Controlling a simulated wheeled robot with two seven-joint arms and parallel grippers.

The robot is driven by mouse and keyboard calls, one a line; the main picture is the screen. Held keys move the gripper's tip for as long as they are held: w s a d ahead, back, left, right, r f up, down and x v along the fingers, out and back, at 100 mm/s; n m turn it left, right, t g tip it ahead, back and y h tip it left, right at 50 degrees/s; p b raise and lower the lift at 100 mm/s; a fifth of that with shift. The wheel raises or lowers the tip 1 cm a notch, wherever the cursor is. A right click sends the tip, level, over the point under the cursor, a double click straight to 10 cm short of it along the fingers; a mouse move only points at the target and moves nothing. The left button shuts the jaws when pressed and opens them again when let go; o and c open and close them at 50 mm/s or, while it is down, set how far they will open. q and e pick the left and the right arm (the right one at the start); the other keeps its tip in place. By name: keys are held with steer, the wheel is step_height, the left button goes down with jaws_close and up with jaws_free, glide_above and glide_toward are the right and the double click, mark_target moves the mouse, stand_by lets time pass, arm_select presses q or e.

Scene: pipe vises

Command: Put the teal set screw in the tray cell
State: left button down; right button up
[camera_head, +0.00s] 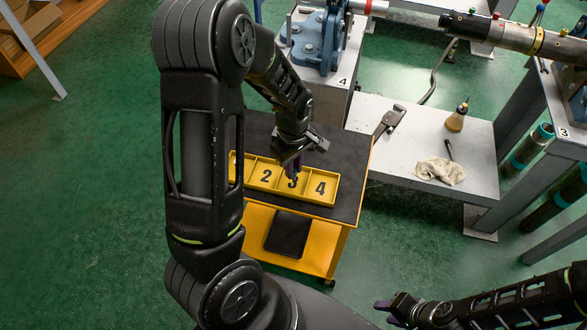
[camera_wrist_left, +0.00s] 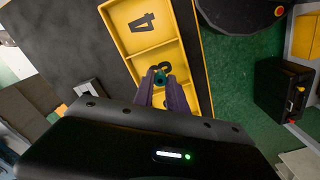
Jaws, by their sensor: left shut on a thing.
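The yellow tray (camera_head: 318,200) lies on the black top of a yellow cart. Its cells 2, 3 and 4 show their numbers; the leftmost cell is partly hidden by my left arm. My left gripper (camera_head: 293,172) points down over cell 3. In the left wrist view, the purple fingers of my left gripper (camera_wrist_left: 163,88) are shut on the teal set screw (camera_wrist_left: 160,77), which appears in front of cell 3. I cannot tell how high it is above the tray floor. My right gripper (camera_head: 388,312) is at the bottom right, away from the tray, its fingers too small to judge.
A blue vise (camera_head: 318,35) stands on a bench behind the cart. On a low shelf to the right are a clamp-like tool (camera_head: 390,121), a bottle (camera_head: 457,117) and a rag (camera_head: 440,170). A long pipe (camera_head: 510,35) runs across the upper right. Green floor is clear at left.

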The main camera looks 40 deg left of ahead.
arm_select(q)
steer(key=shift+f, duration=0.6)
steer(key=shift+f, duration=0.1)
steer(key=c, duration=1.3)
jaws_free()
steer(key=shift+c, duration=0.2)
step_height(320, 180, up, 12)
